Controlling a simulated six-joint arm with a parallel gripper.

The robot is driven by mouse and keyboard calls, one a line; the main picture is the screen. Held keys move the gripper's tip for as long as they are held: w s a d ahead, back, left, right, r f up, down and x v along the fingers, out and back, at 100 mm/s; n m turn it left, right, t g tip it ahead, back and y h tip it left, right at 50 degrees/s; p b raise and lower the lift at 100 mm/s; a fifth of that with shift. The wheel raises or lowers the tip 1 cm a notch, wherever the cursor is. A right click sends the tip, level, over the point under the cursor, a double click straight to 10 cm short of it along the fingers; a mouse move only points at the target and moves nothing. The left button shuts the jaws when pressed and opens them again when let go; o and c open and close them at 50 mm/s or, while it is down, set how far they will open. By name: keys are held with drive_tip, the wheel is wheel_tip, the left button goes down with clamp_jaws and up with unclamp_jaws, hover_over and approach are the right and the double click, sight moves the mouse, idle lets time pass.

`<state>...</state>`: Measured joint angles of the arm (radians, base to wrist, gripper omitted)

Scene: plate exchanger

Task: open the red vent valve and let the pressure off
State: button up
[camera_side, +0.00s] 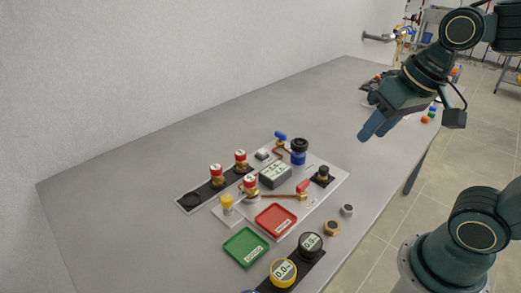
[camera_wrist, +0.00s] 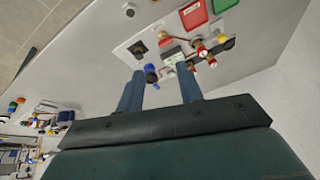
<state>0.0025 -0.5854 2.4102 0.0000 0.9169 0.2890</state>
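A red vent valve handle (camera_side: 303,186) sits on the light board, at the end of a copper pipe, right of a grey block (camera_side: 275,174) with a label. In the wrist view, small red parts show on the board, but I cannot tell which is the handle. My gripper (camera_side: 375,123) hangs in the air over the table, up and right of the board, well apart from the handle. In the wrist view, its two blue fingers (camera_wrist: 160,90) stand apart with nothing between them.
The board also carries red-capped fittings (camera_side: 250,185), a blue-handled valve (camera_side: 281,135) and a blue-black cap (camera_side: 299,150). The table's left side is clear.

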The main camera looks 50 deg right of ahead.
drive_tip(key=w+f+m+g, duration=0.2)
drive_tip(key=w+m, duration=0.4)
drive_tip(key=w, duration=0.1)
drive_tip(key=m+g, duration=0.3)
drive_tip(key=m, duration=0.6)
hover_over(303, 183)
drive_tip(key=shift+f, duration=2.8)
drive_tip(key=shift+f, duration=0.1)
wheel_tip(303, 183, down, 14)
drive_tip(key=shift+r, duration=0.2)
clamp_jaws()
